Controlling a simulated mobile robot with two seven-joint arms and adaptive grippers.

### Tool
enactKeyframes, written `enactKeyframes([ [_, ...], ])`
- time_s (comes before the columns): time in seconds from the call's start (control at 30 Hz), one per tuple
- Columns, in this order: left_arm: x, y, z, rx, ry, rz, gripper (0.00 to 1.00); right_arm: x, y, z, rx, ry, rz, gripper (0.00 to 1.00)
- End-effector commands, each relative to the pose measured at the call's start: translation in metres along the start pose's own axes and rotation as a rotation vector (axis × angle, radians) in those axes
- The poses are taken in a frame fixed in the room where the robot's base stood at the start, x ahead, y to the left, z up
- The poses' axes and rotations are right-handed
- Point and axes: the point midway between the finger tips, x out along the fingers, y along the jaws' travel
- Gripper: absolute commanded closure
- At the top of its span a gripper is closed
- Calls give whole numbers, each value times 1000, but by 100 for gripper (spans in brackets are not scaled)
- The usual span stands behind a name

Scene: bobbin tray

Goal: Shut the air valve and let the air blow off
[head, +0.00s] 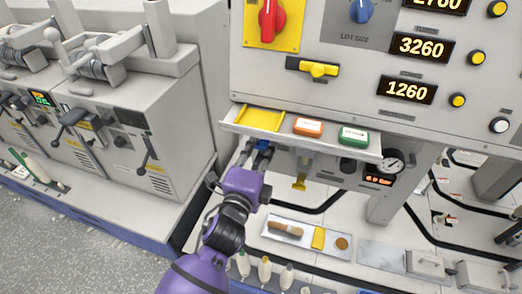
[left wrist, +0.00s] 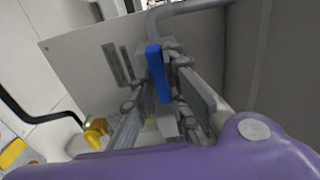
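The air valve's blue lever (head: 263,145) sits under the left end of the shelf, mostly hidden by my gripper in the head view. In the left wrist view the blue lever (left wrist: 158,73) stands upright in front of a grey fitting with a pipe above. My left gripper (head: 259,152) reaches it from below. Its fingers (left wrist: 160,85) are apart, one on each side of the lever, and I see no clear contact. A round pressure gauge (head: 391,161) is to the right, with a lit red display (head: 379,181) below it. My right gripper is not in view.
A yellow fitting (head: 300,181) hangs right of my gripper. A red knob (head: 269,20) and yellow handle (head: 319,69) are on the upper panel.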

Motion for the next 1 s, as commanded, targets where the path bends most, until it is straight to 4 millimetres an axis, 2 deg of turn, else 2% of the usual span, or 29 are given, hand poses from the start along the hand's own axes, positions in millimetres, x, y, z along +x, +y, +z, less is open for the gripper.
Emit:
enactKeyframes([
  [0.07,0,0,0,0,0,-1,100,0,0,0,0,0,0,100],
  [0.37,0,-1,0,-15,0,-1,100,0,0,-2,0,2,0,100],
  [0.57,0,-2,0,-88,-1,-1,100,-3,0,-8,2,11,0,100],
  [1.0,0,-4,0,-461,0,-4,100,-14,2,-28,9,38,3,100],
])
